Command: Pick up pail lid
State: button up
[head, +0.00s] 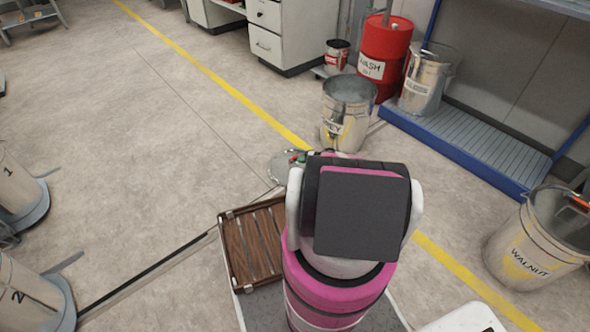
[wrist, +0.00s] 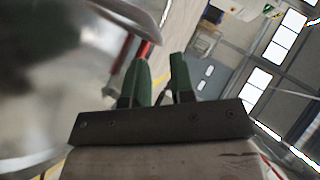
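A pale grey round, flat thing, which looks like the pail lid (head: 281,168), shows just beyond the wooden tray in the head view; my arm hides part of its surroundings. The metal pail marked GREY (head: 347,108) stands beyond it, open at the top. My gripper is mostly hidden behind my arm in the head view, with a bit of green at the lid's right edge. In the wrist view, the two green fingers of my gripper (wrist: 160,62) stand apart with nothing seen between them. A large blurred metal shape fills the left of that view; I cannot tell whether it is pail or lid.
The WALNUT pail (head: 540,240) stands at the right. A red WASH drum (head: 385,45) and another pail (head: 424,85) stand by a blue-edged rack (head: 470,140). Pails 1 (head: 12,185) and 2 (head: 25,300) are at the left. The slatted wooden tray (head: 255,245) is nearby. Floor left is mostly clear.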

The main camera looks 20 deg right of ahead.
jog(key=x, duration=0.5)
jog(key=shift+s+a+f, duration=0.1)
jog(key=shift+a+f, duration=0.05)
grip_shut()
